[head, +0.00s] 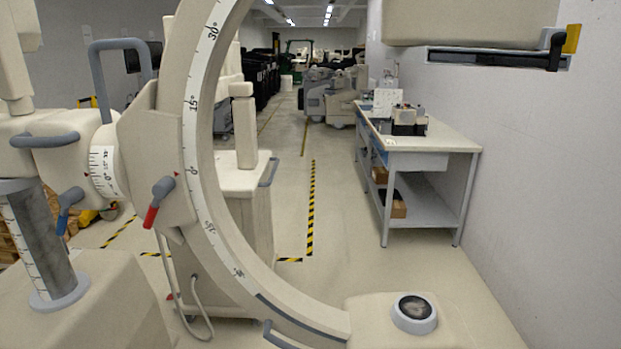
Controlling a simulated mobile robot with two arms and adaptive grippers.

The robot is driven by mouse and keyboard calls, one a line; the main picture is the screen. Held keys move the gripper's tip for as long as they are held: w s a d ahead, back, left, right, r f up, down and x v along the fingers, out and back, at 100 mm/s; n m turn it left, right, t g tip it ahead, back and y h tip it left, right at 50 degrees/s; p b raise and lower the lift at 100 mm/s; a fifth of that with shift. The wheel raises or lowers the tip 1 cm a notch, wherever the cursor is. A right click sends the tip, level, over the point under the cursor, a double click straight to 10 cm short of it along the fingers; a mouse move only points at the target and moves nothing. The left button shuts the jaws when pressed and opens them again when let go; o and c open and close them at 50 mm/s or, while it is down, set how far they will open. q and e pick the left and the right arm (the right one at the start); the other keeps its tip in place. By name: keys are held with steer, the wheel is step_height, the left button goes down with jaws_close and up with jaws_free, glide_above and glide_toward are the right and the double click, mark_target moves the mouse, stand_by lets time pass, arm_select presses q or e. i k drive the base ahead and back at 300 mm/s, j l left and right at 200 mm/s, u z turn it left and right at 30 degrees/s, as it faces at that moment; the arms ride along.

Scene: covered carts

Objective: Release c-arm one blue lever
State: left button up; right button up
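The C-arm (245,268) fills the left and middle of the head view, its big curved arc marked with a degree scale. The blue lever (63,222) sits at the left, below the horizontal joint, with a grey pivot and a blue tip pointing down. A red-tipped lever (153,214) sits further right on the arc's holder, also tilted down. Neither of my grippers is in view, and nothing touches either lever.
A grey loop handle (122,44) rises over the joint, and a scaled column (40,245) stands below it. A workbench (430,143) with equipment stands against the right wall. Free floor (335,225) lies between the C-arm and the bench; covered machines (333,95) stand further back.

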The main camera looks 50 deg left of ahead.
mark_target(71, 197)
steer(key=u, duration=3)
